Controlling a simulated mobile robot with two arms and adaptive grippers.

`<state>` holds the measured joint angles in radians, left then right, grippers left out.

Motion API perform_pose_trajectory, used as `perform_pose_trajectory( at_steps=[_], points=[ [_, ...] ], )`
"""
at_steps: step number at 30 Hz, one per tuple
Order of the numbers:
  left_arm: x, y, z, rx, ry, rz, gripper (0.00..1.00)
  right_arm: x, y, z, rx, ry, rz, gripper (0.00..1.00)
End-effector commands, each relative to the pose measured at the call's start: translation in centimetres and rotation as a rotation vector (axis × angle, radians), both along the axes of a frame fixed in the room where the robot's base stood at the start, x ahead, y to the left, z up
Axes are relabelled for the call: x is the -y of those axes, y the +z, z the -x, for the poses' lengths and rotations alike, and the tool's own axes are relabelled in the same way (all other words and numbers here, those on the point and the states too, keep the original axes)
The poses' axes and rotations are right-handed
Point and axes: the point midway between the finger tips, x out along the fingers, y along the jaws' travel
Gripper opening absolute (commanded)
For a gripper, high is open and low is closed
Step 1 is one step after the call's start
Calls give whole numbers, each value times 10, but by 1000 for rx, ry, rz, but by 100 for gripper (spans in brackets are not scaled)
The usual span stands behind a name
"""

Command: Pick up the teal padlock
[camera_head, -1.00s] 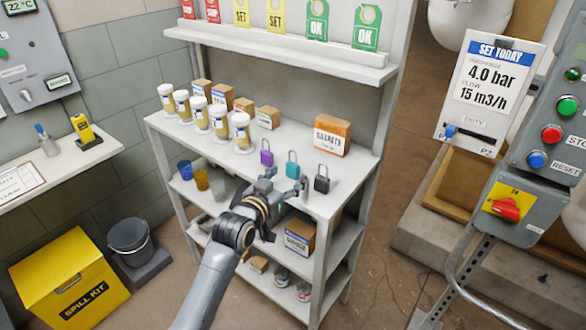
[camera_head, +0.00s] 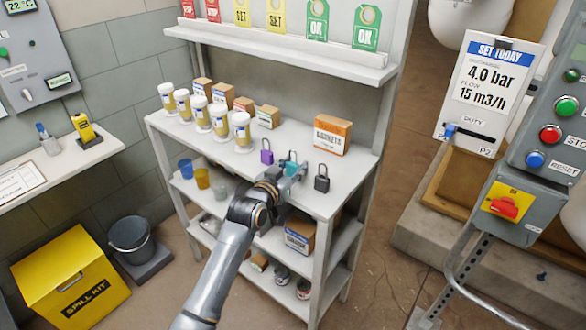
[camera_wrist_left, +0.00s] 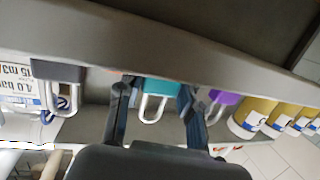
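The teal padlock (camera_head: 291,157) stands on the shelf's upper board (camera_head: 345,172), between a purple padlock (camera_head: 266,156) and a black padlock (camera_head: 321,183). My left gripper (camera_head: 291,170) is in front of it and hides much of it in the head view. In the left wrist view, the teal body (camera_wrist_left: 160,86) and its pale shackle show between the two spread fingers of my left gripper (camera_wrist_left: 157,88). Gaps show on both sides, so the fingers look open around it, not clamped. My right gripper is not in view.
The black padlock (camera_wrist_left: 60,75) and purple padlock (camera_wrist_left: 222,98) flank the fingers closely in the wrist view. A gasket box (camera_head: 332,136) stands behind, and several white-lidded jars (camera_head: 220,120) stand to the left. A higher shelf (camera_head: 285,57) overhangs the back.

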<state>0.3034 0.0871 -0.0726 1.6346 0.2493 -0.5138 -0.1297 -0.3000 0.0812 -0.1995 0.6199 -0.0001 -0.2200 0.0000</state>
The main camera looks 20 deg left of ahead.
Motion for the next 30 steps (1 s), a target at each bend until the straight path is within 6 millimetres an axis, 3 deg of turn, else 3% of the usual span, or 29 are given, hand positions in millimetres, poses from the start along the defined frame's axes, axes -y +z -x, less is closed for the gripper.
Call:
perform_pose_trajectory(
  at_steps=[11,17,22,30],
  points=[
    [0,1,0,1,1,-1,7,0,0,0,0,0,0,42],
    [0,12,0,4,0,1,7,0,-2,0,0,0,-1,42],
    [1,37,2,5,-1,-1,7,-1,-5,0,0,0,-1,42],
    [20,97,54,6,-2,1,7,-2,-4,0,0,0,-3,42]
  ],
)
